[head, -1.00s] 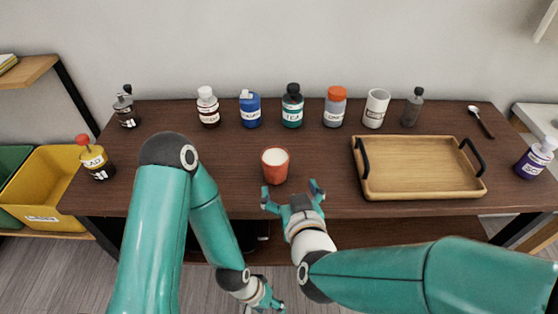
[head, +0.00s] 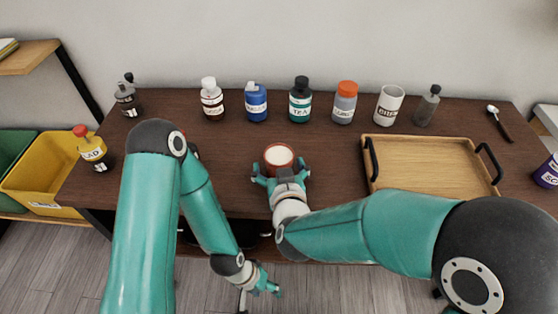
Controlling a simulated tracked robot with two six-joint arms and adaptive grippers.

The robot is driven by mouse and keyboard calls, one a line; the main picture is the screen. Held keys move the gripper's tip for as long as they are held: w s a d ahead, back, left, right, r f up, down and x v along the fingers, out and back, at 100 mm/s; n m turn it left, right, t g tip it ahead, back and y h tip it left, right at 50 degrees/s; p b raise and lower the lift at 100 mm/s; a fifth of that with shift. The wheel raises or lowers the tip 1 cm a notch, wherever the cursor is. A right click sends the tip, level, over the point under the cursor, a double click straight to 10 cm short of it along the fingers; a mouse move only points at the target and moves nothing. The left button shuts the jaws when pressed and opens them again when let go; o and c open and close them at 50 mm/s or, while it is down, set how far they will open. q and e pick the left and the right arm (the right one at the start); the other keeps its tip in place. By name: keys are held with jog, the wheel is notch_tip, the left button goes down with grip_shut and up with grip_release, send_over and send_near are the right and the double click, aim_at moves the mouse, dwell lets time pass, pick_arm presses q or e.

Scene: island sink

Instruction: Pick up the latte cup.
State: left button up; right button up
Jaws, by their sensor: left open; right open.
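The latte cup (head: 278,155) is a reddish-orange cup with a pale top, standing upright on the dark wooden table near its front edge. My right gripper (head: 280,171) is open at the near side of the cup, with a finger toward each side. It hides the cup's lower part, and I cannot tell whether the fingers touch it. My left gripper (head: 262,287) is open and empty, low in front of the table and well below the tabletop.
A wooden tray (head: 435,143) with black handles lies right of the cup. The table around the cup is clear.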

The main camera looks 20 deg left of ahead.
jog(key=shift+s+r, duration=0.1)
jog(key=c, duration=1.5)
jog(key=shift+o, duration=0.2)
